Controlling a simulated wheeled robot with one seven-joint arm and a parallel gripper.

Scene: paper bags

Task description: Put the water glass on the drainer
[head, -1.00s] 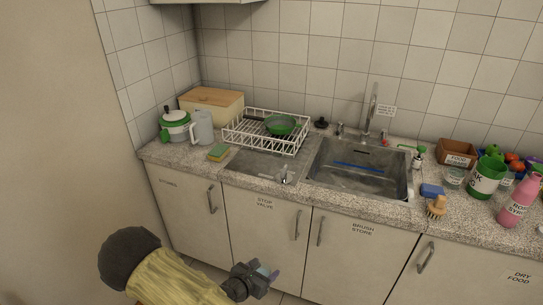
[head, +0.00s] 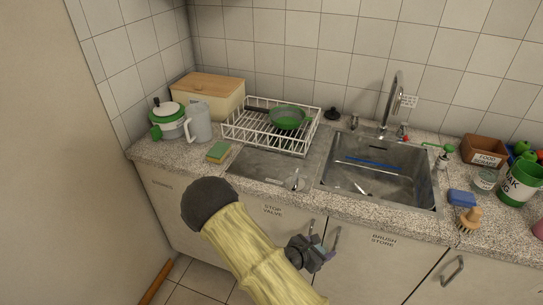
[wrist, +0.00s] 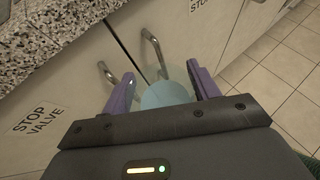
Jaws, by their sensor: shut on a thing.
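The water glass (wrist: 165,95) shows in the wrist view as a pale bluish, see-through round shape between my two purple fingers. My gripper (wrist: 161,74) is shut on it. In the head view my gripper (head: 322,248) is in front of the cabinet doors, below the counter edge; the glass is hard to make out there. The drainer (head: 256,141) is a white wire rack on the counter, left of the sink and farther back than my gripper.
A grey jug (head: 198,122), a green and white pot (head: 166,122) and a wooden-lidded box (head: 208,97) stand left of the drainer. A sponge (head: 219,152) lies before it. The sink (head: 375,185) with a tall tap (head: 392,100) is to the right. Cabinet handles (wrist: 153,50) are close to my gripper.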

